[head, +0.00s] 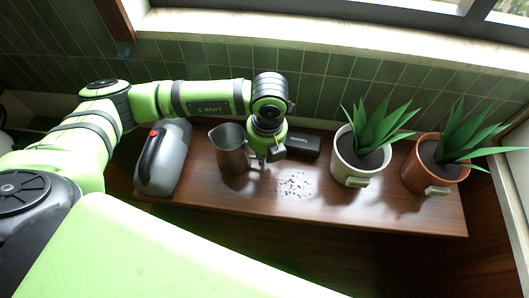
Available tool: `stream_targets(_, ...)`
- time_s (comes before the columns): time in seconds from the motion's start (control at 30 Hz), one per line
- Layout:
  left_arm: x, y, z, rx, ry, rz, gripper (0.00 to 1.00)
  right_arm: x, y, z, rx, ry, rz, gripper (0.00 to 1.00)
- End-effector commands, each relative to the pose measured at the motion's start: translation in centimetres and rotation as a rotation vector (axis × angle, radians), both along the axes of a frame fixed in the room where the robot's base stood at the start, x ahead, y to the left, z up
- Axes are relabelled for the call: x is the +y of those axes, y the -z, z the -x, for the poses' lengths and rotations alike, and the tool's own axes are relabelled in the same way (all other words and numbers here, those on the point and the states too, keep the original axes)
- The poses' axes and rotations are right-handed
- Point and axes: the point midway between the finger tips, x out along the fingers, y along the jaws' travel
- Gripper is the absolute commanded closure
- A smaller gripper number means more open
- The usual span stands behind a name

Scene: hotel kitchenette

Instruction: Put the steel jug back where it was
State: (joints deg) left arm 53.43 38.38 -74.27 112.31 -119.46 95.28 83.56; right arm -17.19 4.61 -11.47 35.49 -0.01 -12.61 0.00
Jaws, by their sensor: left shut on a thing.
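The steel jug (229,150) stands upright, or very nearly so, over the brown wooden counter, left of its middle. My left gripper (258,160) is at the jug's right side and is shut on it. The fingertips are small and partly hidden by the wrist above them. I cannot tell whether the jug's base touches the counter. My right gripper is not in view.
A black box (303,144) and scattered dark bits (296,185) lie to the right. Beyond are a white pot (357,167) and a terracotta pot (433,171) with plants. The counter's (330,208) front middle is clear.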

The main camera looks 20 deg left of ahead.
Motion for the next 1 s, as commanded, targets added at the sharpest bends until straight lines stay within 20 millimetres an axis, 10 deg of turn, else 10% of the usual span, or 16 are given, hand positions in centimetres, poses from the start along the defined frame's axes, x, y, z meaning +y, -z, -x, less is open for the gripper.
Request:
stream_targets(0.03, 0.0, 0.2, 0.0, -0.001, 0.0, 0.001, 1.0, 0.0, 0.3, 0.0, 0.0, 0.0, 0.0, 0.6)
stream_targets(0.1, 0.0, 0.1, 0.0, 0.0, 0.0, 0.0, 0.67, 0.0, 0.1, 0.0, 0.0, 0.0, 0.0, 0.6)
stream_targets(0.57, -0.1, -0.6, -0.1, -0.003, 0.001, 0.001, 0.67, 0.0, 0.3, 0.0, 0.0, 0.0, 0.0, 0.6)
stream_targets(1.0, -0.5, -9.3, -0.2, -0.006, 0.002, 0.001, 0.67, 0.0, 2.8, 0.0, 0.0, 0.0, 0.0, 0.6)
